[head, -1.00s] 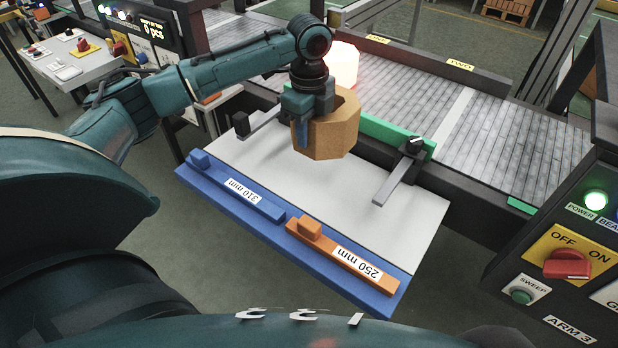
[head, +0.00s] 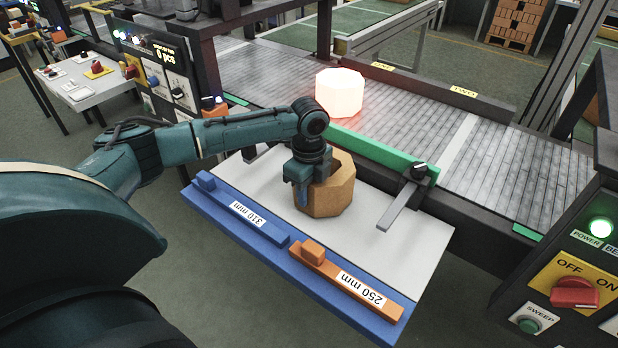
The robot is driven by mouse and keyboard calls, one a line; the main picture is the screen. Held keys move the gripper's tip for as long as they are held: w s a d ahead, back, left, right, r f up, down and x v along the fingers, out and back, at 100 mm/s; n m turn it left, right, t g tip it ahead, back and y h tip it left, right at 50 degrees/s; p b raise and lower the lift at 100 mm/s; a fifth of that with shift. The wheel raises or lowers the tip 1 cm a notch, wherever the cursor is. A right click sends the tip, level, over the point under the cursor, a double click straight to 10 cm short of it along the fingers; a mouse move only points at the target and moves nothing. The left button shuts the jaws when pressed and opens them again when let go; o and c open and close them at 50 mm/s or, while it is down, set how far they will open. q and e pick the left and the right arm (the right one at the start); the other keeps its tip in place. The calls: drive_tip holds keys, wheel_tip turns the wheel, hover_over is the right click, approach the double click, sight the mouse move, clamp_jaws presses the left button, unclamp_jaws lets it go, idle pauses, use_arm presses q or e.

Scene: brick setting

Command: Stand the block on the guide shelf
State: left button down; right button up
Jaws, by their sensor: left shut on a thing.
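The block (head: 337,196) is a tan, many-sided piece. It is upright over the middle of the white guide shelf (head: 262,189), near its back. My left gripper (head: 303,199) is shut on the block's left side and hides part of it. The block's underside is at or very close to the shelf surface; I cannot tell if it touches. My right gripper is not in view.
A blue bar labelled 310 mm (head: 225,203) and an orange bar labelled 250 mm (head: 330,272) lie along the shelf's front. A black-knobbed grey arm (head: 402,205) stands right of the block. A glowing block (head: 340,92) sits on the roller conveyor (head: 430,105) behind a green rail (head: 385,153).

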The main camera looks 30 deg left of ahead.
use_arm(q)
drive_tip(key=shift+w+f, duration=0.15)
drive_tip(key=shift+f, duration=0.05)
drive_tip(key=shift+f, duration=0.1)
drive_tip(key=c, duration=1)
unclamp_jaws()
drive_tip(key=shift+f, duration=0.15)
drive_tip(key=shift+c, duration=0.2)
wheel_tip(320, 180, up, 12)
drive_tip(key=shift+r, duration=0.15)
